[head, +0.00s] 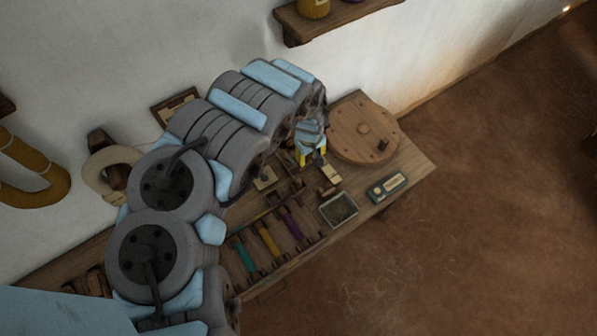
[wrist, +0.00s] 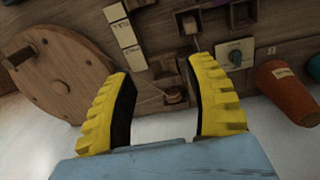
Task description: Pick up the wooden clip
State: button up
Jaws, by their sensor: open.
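My gripper (head: 311,156) hangs over the far part of the wooden bench, its yellow fingers apart. In the wrist view my open gripper (wrist: 161,68) has nothing held between its fingers. A small brown wooden piece (wrist: 173,94), which may be the wooden clip, lies on the bench between the fingers in that picture. Its exact shape is too dark and small to tell, and I cannot tell its height gap to the fingers. In the head view the arm and gripper hide much of this spot.
A round wooden disc (head: 362,130) with a knob lies beside the gripper; it also shows in the wrist view (wrist: 58,75). A small tray (head: 338,209), a labelled box (head: 387,187) and coloured spools (head: 268,239) are nearby. An orange pot (wrist: 284,88) stands at the right.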

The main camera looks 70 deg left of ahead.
jog(key=s+r+g, duration=0.1)
jog(key=s, duration=0.3)
jog(key=b, duration=0.6)
send_over(299, 180)
notch_tip(299, 180, down, 10)
jog(key=shift+f, duration=0.1)
jog(key=shift+s+f+p, duration=0.1)
jog(key=shift+f+p, duration=0.2)
jog(key=shift+p, duration=0.05)
jog(key=shift+a+f, duration=0.1)
jog(key=shift+f, duration=0.35)
jog(key=shift+f+b, duration=0.5)
jog(key=shift+f, duration=2.3)
jog(key=shift+c, duration=0.2)
jog(key=c, duration=0.9)
